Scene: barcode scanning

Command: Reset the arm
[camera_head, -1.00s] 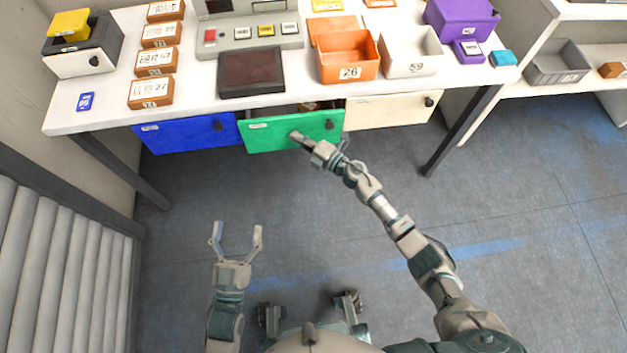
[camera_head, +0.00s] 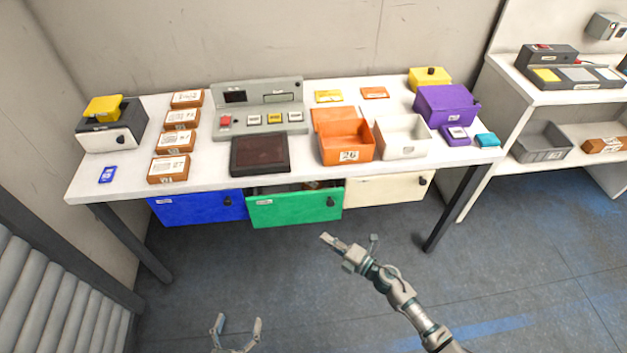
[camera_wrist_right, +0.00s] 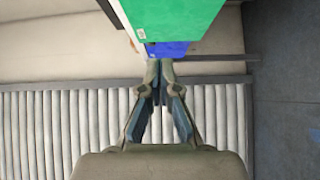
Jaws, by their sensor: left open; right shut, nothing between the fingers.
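My right gripper (camera_head: 328,240) is shut and empty in the head view, over the floor just in front of and below the green drawer (camera_head: 296,207). It also shows in the right wrist view (camera_wrist_right: 156,68), with its fingertips together and the green drawer (camera_wrist_right: 172,18) beyond them at the top. The green drawer stands slightly open under the table. My left gripper (camera_head: 238,325) is open and empty above the floor at the bottom edge of the head view. Most of the left arm is out of view.
The white table (camera_head: 215,178) carries a grey console (camera_head: 260,115), an orange bin (camera_head: 345,140), a white bin (camera_head: 402,135) and a purple box (camera_head: 446,104). A blue drawer (camera_head: 198,207) and a cream drawer (camera_head: 385,188) flank the green one. Open floor lies in front.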

